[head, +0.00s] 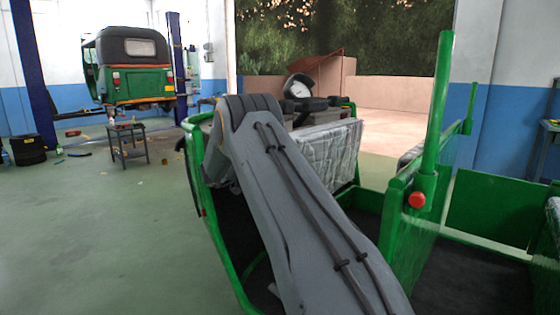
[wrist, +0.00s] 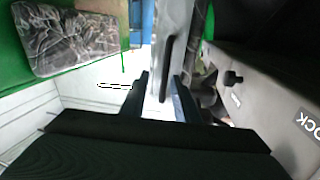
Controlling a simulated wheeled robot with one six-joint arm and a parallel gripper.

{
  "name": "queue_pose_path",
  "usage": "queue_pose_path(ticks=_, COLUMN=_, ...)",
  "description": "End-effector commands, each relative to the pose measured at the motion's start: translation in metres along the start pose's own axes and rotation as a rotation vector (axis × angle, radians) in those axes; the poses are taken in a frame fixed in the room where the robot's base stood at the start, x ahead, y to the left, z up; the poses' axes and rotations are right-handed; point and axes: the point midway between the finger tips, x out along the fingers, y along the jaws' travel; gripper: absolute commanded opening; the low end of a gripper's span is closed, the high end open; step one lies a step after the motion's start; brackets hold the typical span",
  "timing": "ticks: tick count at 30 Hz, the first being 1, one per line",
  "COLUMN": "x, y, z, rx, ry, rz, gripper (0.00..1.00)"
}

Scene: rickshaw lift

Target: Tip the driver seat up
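The driver seat (head: 338,150), wrapped in clear plastic, is in the front of the green rickshaw in the head view. Its wrapped face stands steeply, and my arm covers its left part. In the wrist view my gripper (wrist: 160,80) shows two dark fingers with a clear gap between them. A pale upright panel with a dark slot lies beyond the gap; I cannot tell whether the fingers touch it. A plastic-wrapped pad (wrist: 75,40) shows at the upper left there; I cannot tell which seat it is. My gripper is hidden in the head view.
The green post (head: 435,120) with a red knob (head: 417,200) and green side panels stand right of my arm. A grey panel with lettering (wrist: 305,123) is close on the right in the wrist view. Green floor is open at left, with a small stool (head: 130,142) farther back.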

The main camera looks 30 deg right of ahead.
Motion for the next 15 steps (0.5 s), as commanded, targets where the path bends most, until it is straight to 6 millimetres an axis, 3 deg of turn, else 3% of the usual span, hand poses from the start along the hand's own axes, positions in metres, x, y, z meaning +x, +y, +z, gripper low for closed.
queue_pose_path(ticks=6, x=-0.038, y=0.000, z=0.001, rx=0.000, ry=-0.001, rz=-0.002, gripper=0.28)
queue_pose_path(ticks=15, x=-0.062, y=0.001, z=0.000, rx=0.000, ry=-0.001, rz=0.002, gripper=0.28)
